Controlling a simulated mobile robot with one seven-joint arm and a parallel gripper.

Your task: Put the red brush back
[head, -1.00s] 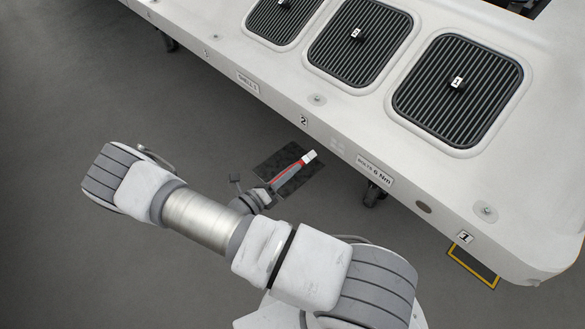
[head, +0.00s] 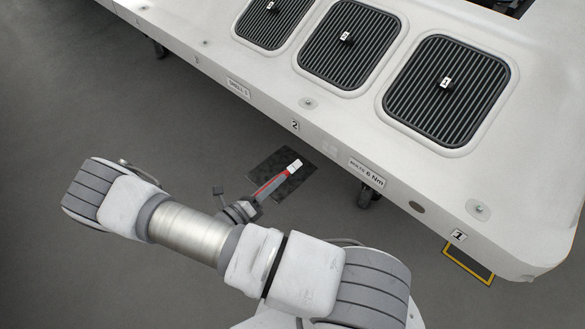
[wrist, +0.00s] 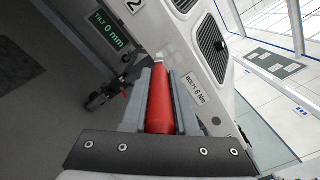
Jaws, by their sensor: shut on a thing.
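The red brush (head: 272,186) has a red handle and a pale tip. My gripper (wrist: 162,80) is shut on it, with one grey finger on each side of the red handle (wrist: 160,108) in the wrist view. In the head view my gripper (head: 247,206) is small and partly hidden by my own arm. The brush points up and right, toward the side of the white housing. Its tip appears over a dark mat or patch (head: 298,186) in the picture; I cannot tell its height above it.
The long white housing (head: 420,190) runs diagonally, with ribbed black covers (head: 445,92) on top. It stands on castors (head: 368,195). A yellow-edged frame (head: 468,262) sits below its near corner. A "TILT 0 mm" display (wrist: 110,32) shows in the wrist view. Grey floor lies open at left.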

